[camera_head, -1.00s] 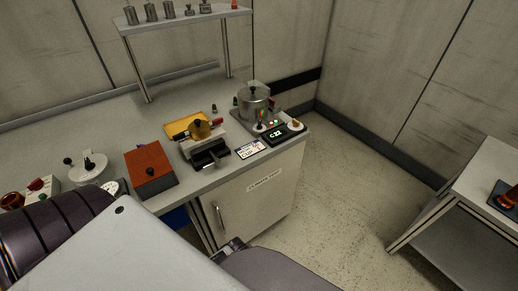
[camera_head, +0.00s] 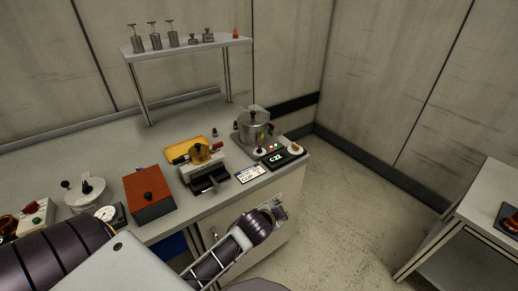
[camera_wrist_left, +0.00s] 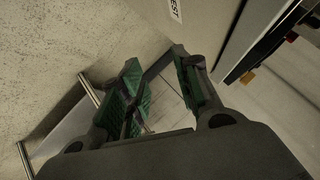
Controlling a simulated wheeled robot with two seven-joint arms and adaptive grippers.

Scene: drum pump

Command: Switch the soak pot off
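The soak pot (camera_head: 253,130) is a lidded metal pot with a black knob, at the right end of the bench. In front of it are a small upright lever, small red and green lights, and a dark display (camera_head: 276,158) that seems to read C22. A white dial with an orange-brown knob (camera_head: 296,148) sits to the right. My left gripper (camera_head: 279,206) is in front of the cabinet, below the bench edge and apart from the pot. In the left wrist view its green-padded fingers (camera_wrist_left: 163,82) are spread and empty. My right gripper is out of view.
A shelf (camera_head: 185,47) stands behind. The floor to the right is clear up to a side table (camera_head: 480,210).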

